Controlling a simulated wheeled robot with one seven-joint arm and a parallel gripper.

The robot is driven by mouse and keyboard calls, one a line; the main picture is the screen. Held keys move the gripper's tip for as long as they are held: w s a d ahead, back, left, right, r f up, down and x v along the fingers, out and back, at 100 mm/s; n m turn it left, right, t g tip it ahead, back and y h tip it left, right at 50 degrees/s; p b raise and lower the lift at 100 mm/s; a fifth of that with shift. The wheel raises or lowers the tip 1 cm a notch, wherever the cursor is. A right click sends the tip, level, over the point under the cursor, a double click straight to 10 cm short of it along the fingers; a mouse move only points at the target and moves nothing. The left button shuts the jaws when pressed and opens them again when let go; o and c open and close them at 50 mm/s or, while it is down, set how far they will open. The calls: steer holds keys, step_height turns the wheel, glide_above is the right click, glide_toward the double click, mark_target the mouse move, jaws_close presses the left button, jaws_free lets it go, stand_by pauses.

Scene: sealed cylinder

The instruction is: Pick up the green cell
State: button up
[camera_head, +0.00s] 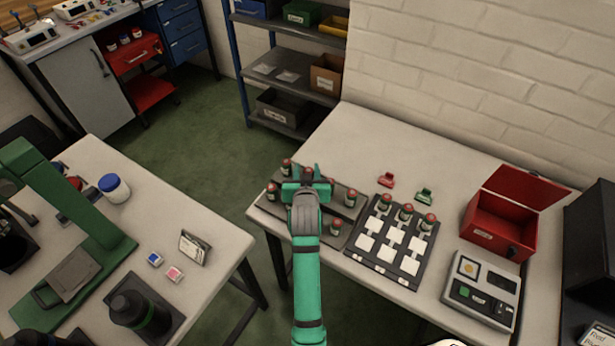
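Several small dark-green cells with red caps stand on a dark rack at the left end of the right-hand table; one stands at its left corner (271,191), one at its right side (351,197) and one at the front (335,227). More red-capped cells stand along the back row of a black board (352,251) with white squares, one at its right end (428,222). My teal gripper (308,174) is over the back of the rack, among the cells. Its fingertips look apart, but whether a cell is between them is hard to see. My arm and gripper hide part of the rack.
Behind the board lie a red clip (387,181) and a green clip (424,196). An open red box (499,226) and a grey meter (482,290) stand to the right. The table's back left is clear. Another table (214,228) stands left across a gap.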

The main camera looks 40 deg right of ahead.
steer(key=shift+x, duration=0.85)
steer(key=shift+c, duration=0.3)
steer(key=c, duration=0.8)
jaws_close()
steer(key=shift+r, duration=0.1)
